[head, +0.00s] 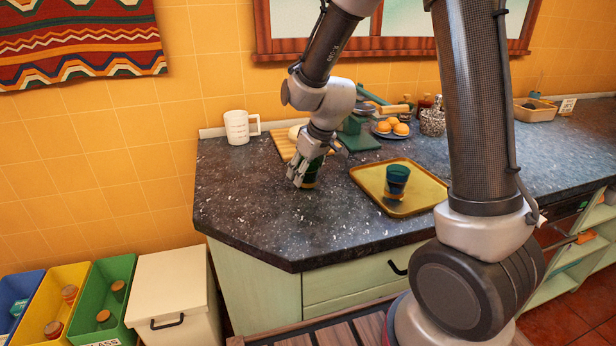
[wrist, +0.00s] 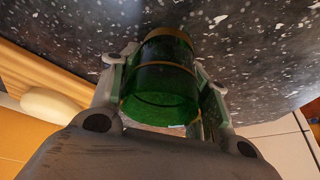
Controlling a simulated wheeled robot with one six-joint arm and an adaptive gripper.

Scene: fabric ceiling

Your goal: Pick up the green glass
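The green glass (wrist: 160,85) is see-through green with amber bands, and its round mouth faces the wrist camera. My gripper (wrist: 163,80) has one finger on each side of it, and both pads appear to press against its wall. In the head view my gripper (head: 304,178) points down over the counter with the green glass (head: 313,172) between its fingers, partly hidden by them. The glass is at or very near the counter top; I cannot tell whether it touches.
The counter's front left is clear.

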